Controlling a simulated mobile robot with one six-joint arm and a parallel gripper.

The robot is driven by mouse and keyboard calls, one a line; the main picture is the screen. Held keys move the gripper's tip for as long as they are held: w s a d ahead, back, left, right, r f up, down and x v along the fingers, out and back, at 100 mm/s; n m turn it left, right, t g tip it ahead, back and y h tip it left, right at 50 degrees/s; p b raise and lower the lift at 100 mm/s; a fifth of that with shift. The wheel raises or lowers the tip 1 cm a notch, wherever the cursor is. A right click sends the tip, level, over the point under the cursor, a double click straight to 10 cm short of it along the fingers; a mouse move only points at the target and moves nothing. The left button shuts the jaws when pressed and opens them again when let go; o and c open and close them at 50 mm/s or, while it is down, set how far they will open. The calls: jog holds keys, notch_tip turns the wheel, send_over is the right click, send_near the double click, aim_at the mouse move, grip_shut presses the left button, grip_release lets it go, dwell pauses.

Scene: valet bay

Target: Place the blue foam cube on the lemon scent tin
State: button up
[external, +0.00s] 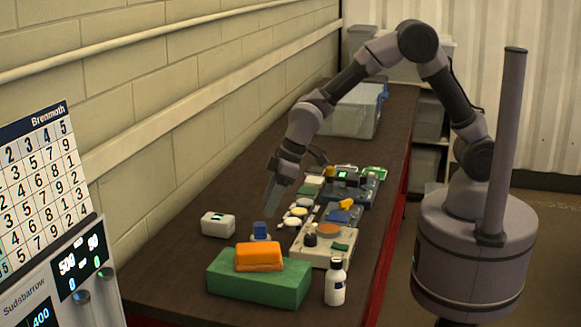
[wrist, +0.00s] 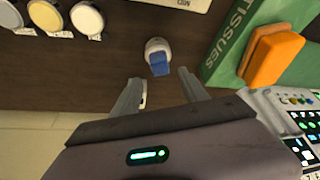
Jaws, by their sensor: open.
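The blue foam cube (external: 260,228) sits on a small rounded pale object near the wall side of the bench. In the wrist view the cube (wrist: 160,66) lies just beyond and between the fingertips, against that pale object (wrist: 157,46). My gripper (external: 271,208) is open and empty, pointing down above and behind the cube; its two spread fingers also show in the wrist view (wrist: 160,78). Several round tins (external: 298,212) stand in a row beside the cube; three show at the wrist view's upper left, one pale yellow (wrist: 46,15). I cannot read which is lemon.
A green tissue box (external: 258,282) with an orange sponge (external: 259,256) on top stands in front of the cube. A white box (external: 218,224) stands left, a white bottle (external: 335,285) right. A pale tray (external: 312,256) with small items lies beside the tins. Dark bench surrounds the cube.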

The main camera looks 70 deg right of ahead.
jog(key=s+d+r+m, duration=0.2)
jog(key=s+d+r, duration=0.2)
jog(key=s+r, duration=0.35)
jog(key=s+d+r+m, duration=0.2)
jog(key=s+d+r, duration=0.2)
jog(key=s+r, duration=0.3)
jog(key=s+d+r+m, duration=0.1)
jog(key=s+d+m, duration=0.1)
jog(key=s, duration=0.5)
jog(key=s+d+r+m+t, duration=0.1)
jog(key=s+d+m, duration=0.1)
jog(key=s, duration=0.5)
jog(key=shift+m+t+p, duration=0.3)
jog(key=shift+m+p, duration=0.05)
jog(key=shift+m, duration=0.05)
